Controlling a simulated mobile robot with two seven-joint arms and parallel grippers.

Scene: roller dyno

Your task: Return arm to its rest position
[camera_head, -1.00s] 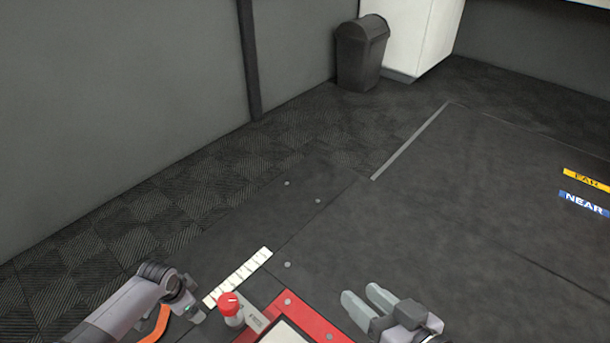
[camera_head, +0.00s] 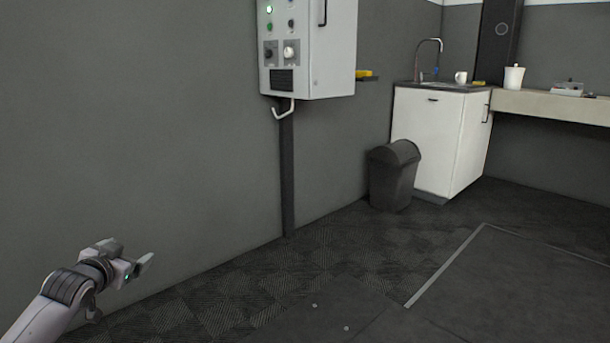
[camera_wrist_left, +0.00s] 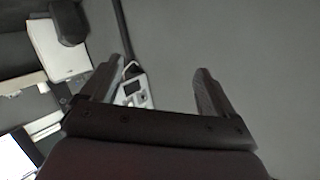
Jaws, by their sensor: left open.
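My left gripper (camera_head: 142,265) is at the lower left of the head view, raised in front of the bare grey wall. In the left wrist view its two fingers (camera_wrist_left: 152,80) stand wide apart with nothing between them in their grip. The wall and a control box show beyond the fingers there. It touches nothing that I can see. My right gripper is not in the head view now.
A control cabinet (camera_head: 325,45) with a hook hangs on the wall. A dark bin (camera_head: 393,178) stands beside a white sink cabinet (camera_head: 436,145). A bench (camera_head: 550,105) runs along the right. The dark floor (camera_head: 300,270) in front is clear.

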